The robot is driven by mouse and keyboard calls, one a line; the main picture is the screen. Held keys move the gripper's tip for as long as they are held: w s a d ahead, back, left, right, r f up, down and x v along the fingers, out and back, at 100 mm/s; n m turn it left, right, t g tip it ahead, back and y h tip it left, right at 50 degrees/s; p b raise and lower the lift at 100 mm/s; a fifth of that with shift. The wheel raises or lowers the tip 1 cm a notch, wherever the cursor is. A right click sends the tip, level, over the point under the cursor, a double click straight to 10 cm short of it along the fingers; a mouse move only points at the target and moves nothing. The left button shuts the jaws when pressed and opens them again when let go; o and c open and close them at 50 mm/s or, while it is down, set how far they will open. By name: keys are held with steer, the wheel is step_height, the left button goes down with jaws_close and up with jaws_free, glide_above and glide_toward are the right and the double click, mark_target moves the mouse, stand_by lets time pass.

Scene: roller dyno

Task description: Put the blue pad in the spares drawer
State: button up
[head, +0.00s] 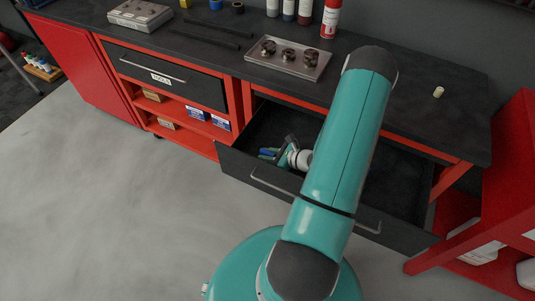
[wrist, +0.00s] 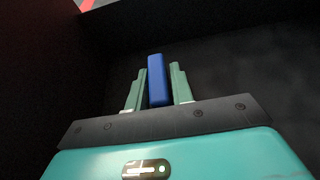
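The blue pad (wrist: 157,80) stands between the two pale green fingers of my gripper (wrist: 159,85) in the wrist view, its far end sticking out past the fingertips. The fingers look closed on it, though a thin dark line shows at its right side. In the head view my gripper (head: 281,156) is inside the open drawer (head: 398,185), near its left end, with a bit of the blue pad (head: 267,151) showing. My arm hides the middle of the drawer. Whether the pad touches the drawer floor cannot be told.
Above the drawer is a dark bench top with a metal tray (head: 310,67) of parts and a red spray can (head: 330,18). A closed drawer labelled TOOLS (head: 165,75) is at the left. A red cabinet (head: 505,170) stands at the right. The drawer's right part looks empty.

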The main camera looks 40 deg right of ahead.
steer(key=shift+o, duration=1.1)
steer(key=shift+r, duration=0.2)
steer(key=v, duration=1.2)
